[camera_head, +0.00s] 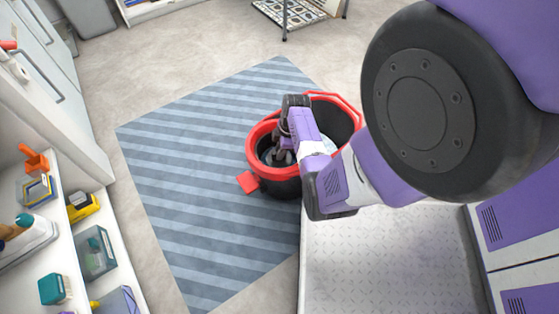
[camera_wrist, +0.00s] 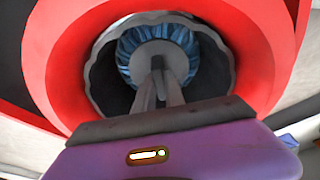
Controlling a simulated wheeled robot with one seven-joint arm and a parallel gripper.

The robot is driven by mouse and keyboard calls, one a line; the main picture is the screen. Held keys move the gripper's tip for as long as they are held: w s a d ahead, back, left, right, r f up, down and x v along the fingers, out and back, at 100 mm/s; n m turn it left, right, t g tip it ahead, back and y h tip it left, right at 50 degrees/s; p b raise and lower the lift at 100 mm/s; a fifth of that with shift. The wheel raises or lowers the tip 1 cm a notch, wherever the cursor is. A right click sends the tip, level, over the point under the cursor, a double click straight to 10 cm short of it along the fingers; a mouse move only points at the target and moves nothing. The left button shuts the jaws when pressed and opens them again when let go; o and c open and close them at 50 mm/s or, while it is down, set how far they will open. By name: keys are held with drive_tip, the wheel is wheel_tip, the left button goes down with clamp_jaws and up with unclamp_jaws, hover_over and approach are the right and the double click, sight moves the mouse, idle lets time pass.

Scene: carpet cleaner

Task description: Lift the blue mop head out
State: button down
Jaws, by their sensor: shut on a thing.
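A black bucket with a red rim (camera_head: 268,130) stands on the striped carpet, beside my base. My gripper (camera_head: 283,157) reaches down into the bucket's left part. In the wrist view, the blue mop head (camera_wrist: 157,45) lies inside a round grey basket (camera_wrist: 238,60) within the red rim (camera_wrist: 58,70). My gripper's fingers (camera_wrist: 158,75) are shut on the grey middle piece of the mop head. In the head view, my arm covers much of the bucket, and the mop head is mostly hidden.
The blue-grey striped carpet (camera_head: 190,180) is clear left of the bucket. White shelves (camera_head: 75,245) with bottles and boxes line the left side. A small rack (camera_head: 300,15) stands at the back.

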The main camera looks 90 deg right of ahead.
drive_tip(key=shift+p+v, duration=0.85)
drive_tip(key=w+p+v, duration=0.2)
drive_tip(key=p+v, duration=0.7)
drive_tip(key=w+p+v, duration=0.1)
drive_tip(key=p+v, duration=0.7)
drive_tip(key=v, duration=0.1)
drive_tip(key=shift+w+a+r+p, duration=0.35)
drive_tip(key=shift+w, duration=0.2)
idle(1.4)
